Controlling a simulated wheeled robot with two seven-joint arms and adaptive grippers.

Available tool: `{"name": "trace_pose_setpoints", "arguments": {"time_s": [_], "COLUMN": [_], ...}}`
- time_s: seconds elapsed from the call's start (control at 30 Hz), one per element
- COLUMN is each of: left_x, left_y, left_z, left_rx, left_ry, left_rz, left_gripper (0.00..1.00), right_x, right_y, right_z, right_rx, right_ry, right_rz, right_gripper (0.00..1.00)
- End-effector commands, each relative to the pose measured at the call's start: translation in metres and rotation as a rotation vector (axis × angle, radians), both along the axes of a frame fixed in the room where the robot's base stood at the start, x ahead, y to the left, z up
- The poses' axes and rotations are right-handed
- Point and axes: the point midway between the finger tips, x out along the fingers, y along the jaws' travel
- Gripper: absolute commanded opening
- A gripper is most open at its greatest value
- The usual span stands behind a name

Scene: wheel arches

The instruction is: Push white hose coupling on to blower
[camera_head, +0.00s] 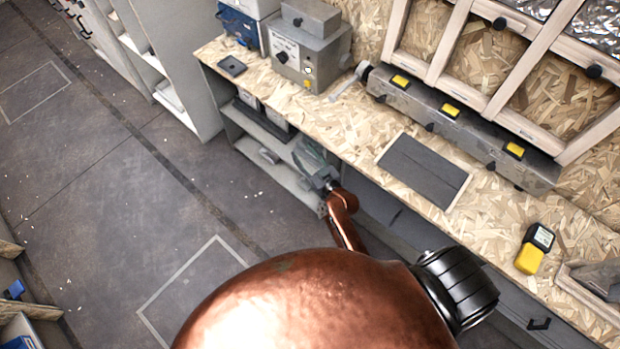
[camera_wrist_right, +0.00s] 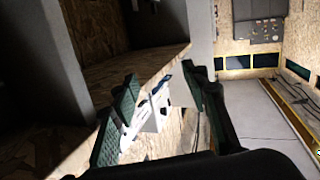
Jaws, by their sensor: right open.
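My right gripper (camera_head: 308,155) is low in front of the workbench, beside the open lower shelves. In the right wrist view its two green-padded fingers (camera_wrist_right: 160,76) stand apart, with nothing clearly gripped. A white piece (camera_wrist_right: 155,112) with a small blue part shows between and beyond the fingers. I cannot tell whether it is the white hose coupling or whether a finger touches it. I cannot identify the blower with certainty in either view. My left gripper is not in view.
The chipboard bench top (camera_head: 365,125) carries a grey control box (camera_head: 305,55), a metal bar with yellow labels (camera_head: 465,125), a dark flat plate (camera_head: 424,170) and a yellow-black device (camera_head: 533,248). Shelves (camera_head: 265,148) lie below. The floor (camera_head: 130,190) at left is mostly clear.

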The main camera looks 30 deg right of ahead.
Motion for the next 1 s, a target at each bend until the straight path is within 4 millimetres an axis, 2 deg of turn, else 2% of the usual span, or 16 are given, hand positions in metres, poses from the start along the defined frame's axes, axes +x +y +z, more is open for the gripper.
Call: {"name": "trace_pose_setpoints", "arguments": {"time_s": [0.3,0.53,0.73,1.0], "left_x": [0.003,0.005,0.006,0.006], "left_y": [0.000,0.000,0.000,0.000], "left_z": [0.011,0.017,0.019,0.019], "left_rx": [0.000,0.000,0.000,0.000], "left_ry": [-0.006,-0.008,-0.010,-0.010], "left_rz": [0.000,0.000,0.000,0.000], "left_gripper": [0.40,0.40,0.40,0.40], "right_x": [-0.022,-0.038,-0.047,-0.049], "right_y": [0.001,0.002,0.002,0.002], "right_z": [-0.057,-0.091,-0.107,-0.111], "right_rx": [0.003,0.005,0.007,0.007], "right_ry": [0.124,0.199,0.235,0.243], "right_rz": [0.005,0.008,0.010,0.010], "right_gripper": [0.42,0.42,0.42,0.42]}}
